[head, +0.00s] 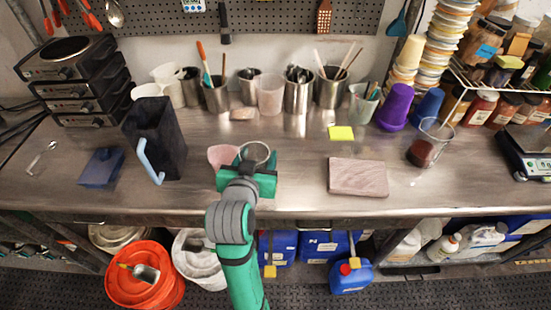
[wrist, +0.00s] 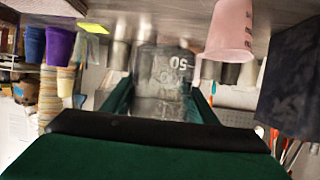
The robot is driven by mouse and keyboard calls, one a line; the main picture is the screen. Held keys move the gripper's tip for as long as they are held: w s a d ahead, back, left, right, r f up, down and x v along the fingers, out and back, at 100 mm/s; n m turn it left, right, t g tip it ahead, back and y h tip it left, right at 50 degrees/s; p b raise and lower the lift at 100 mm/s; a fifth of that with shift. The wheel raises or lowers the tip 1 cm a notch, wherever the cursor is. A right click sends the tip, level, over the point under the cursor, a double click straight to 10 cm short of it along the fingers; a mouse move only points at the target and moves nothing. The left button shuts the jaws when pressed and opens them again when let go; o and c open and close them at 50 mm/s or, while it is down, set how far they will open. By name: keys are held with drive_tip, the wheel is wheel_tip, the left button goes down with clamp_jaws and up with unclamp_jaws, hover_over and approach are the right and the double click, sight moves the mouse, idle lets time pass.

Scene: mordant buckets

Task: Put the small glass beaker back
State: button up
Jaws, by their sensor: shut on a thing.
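The small glass beaker (wrist: 163,72), clear with a white "50" marking, is between my gripper's fingers. In the head view the beaker's round rim (head: 258,151) shows above my gripper (head: 256,165), over the middle of the steel bench. My gripper (wrist: 160,98) is shut on its sides. The wrist view is upside down, and I cannot tell whether the beaker's base touches the bench. A pink cup (head: 222,156) stands just left of the beaker in the head view, partly behind my gripper; it also shows in the wrist view (wrist: 230,30).
A dark pitcher (head: 158,135) stands left of the pink cup. A pinkish slab (head: 358,177) lies to the right, with a yellow note (head: 341,133) behind. A larger glass with dark red contents (head: 425,152) stands farther right. Metal utensil pots (head: 298,96) line the back.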

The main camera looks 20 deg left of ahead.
drive_tip(key=w+f, duration=0.3)
drive_tip(key=w, duration=0.1)
drive_tip(key=w+f, duration=0.3)
drive_tip(key=w, duration=0.1)
drive_tip(key=w+f, duration=0.3)
drive_tip(key=w, duration=0.2)
drive_tip(key=shift+d+f, duration=0.2)
drive_tip(key=shift+f, duration=1.55)
drive_tip(key=shift+f, duration=0.15)
drive_tip(key=o, duration=1.3)
drive_tip(key=shift+d, duration=0.1)
drive_tip(key=shift+s, duration=0.1)
drive_tip(key=v, duration=1.2)
